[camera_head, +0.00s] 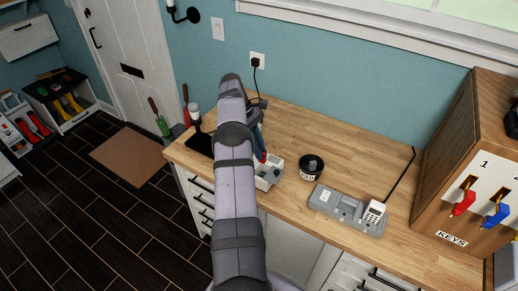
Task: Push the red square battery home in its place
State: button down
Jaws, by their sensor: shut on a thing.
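My gripper (259,145) shows only partly, at the right of my own arm, pointing down over the counter. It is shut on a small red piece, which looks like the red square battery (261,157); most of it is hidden. Just below is a light grey charger (269,174), half covered by my arm. The red piece is at or just above the charger's back edge; I cannot tell whether it sits in a slot. A second grey dock (337,208) with a white handset (374,214) stands farther right.
A round black tin (311,167) stands between the two docks on the wooden counter (415,235). A wooden key cabinet (470,170) with red and blue keys is at the right. A black cord runs to a wall outlet (257,61). Bare counter lies behind the tin.

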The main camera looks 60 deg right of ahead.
jog(key=shift+f, duration=0.15)
jog(key=b, duration=0.4)
send_over(259, 166)
jog(key=a, duration=0.1)
jog(key=shift+w+f+x, duration=0.1)
jog(key=shift+w+x, duration=0.05)
jog(key=shift+x, duration=0.65)
jog(key=shift+w+f+x, duration=0.1)
jog(key=shift+w+x, duration=0.05)
jog(key=shift+x, duration=0.65)
jog(key=shift+w+x, duration=0.2)
jog(key=shift+x, duration=0.6)
jog(key=shift+a+r+p, duration=0.1)
jog(key=shift+a+p, duration=0.05)
jog(key=shift+p, duration=0.2)
jog(key=shift+f+b, duration=1.2)
jog(key=shift+f, duration=0.95)
dwell(2.3)
